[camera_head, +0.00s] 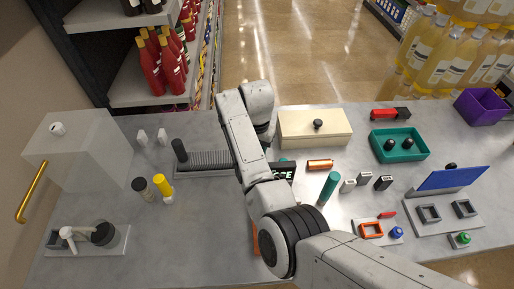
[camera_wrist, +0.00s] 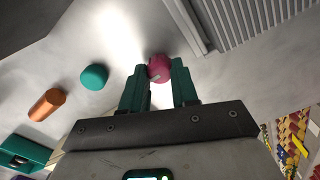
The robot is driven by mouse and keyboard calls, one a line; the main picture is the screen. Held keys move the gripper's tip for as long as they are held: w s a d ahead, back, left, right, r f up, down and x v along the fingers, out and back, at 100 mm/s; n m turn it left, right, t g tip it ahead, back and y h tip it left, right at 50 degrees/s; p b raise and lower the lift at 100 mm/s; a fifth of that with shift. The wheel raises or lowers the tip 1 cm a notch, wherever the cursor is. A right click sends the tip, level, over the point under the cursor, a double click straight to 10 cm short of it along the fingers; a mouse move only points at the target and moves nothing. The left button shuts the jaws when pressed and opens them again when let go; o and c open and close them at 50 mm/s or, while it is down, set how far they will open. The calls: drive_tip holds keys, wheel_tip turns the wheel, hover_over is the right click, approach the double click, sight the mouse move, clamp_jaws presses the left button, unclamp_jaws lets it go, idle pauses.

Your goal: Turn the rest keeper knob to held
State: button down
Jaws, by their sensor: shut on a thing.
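The magenta round knob (camera_wrist: 159,68) shows in the wrist view between my gripper's two teal fingers, with a small light mark on its face. My gripper (camera_wrist: 158,80) is shut on it, one finger on each side. Whether this mark stands at held cannot be told, as no label is readable.
A ribbed grey plate (camera_head: 208,159) with a dark post lies left of my arm; its ribs also show in the wrist view (camera_wrist: 227,18).

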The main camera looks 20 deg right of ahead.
drive_tip(key=c, duration=0.8)
unclamp_jaws()
drive_tip(key=shift+c, duration=0.2)
wheel_tip(320, 180, up, 11)
drive_tip(key=b, duration=0.1)
drive_tip(key=shift+f, duration=0.1)
